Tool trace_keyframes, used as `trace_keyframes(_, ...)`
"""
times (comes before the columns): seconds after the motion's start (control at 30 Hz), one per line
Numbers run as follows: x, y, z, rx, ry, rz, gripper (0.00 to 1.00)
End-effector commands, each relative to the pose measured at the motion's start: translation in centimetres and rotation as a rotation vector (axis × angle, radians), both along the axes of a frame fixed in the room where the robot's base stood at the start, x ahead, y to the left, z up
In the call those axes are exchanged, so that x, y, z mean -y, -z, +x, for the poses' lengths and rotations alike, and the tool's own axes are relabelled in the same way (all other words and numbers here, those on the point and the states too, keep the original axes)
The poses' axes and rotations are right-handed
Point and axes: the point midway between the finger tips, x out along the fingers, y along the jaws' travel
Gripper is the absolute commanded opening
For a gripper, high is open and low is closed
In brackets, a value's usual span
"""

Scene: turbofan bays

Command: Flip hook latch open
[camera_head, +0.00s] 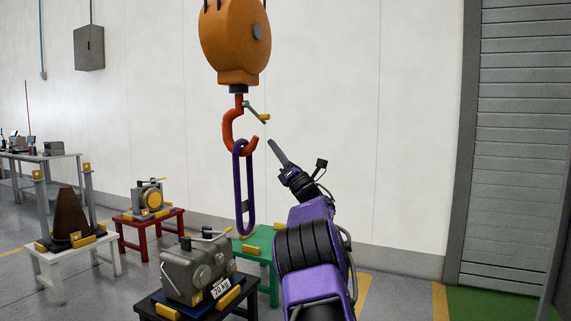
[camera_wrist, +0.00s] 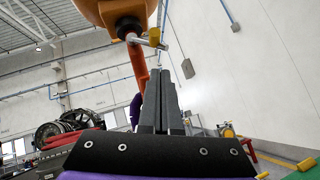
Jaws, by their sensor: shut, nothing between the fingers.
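The orange-red hook (camera_head: 230,132) hangs under an orange hoist block (camera_head: 234,40). Its latch (camera_head: 255,111), a grey bar with a yellow end, sticks out right and slightly down from the shank, its end apart from and above the hook's tip. In the wrist view the latch (camera_wrist: 145,40) shows above the fingers, with the hook (camera_wrist: 137,63) behind them to the left. A purple sling (camera_head: 237,185) hangs in the hook. My gripper (camera_head: 272,143) is shut and empty, right of the hook and a little below the latch end. Contact is not visible.
A grey machine (camera_head: 196,270) marked 70 kg stands on a black stand below the sling. A green table (camera_head: 265,243) is behind it. Red and white stands (camera_head: 45,262) with parts are at the left.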

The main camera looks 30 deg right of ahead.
Motion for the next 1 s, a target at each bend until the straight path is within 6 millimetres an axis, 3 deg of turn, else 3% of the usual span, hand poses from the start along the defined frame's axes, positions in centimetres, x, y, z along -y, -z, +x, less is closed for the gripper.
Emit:
trace_keyframes(0.2, 0.7, 2.1, -2.6, -0.003, 0.004, 0.001, 0.00)
trace_keyframes(0.43, 1.1, 3.5, -4.2, -0.003, 0.004, 0.000, 0.00)
trace_keyframes(0.87, 1.1, 3.7, -4.4, -0.004, 0.002, 0.002, 0.00)
trace_keyframes(1.0, -0.5, 2.4, -3.5, -0.047, -0.026, 0.040, 0.00)
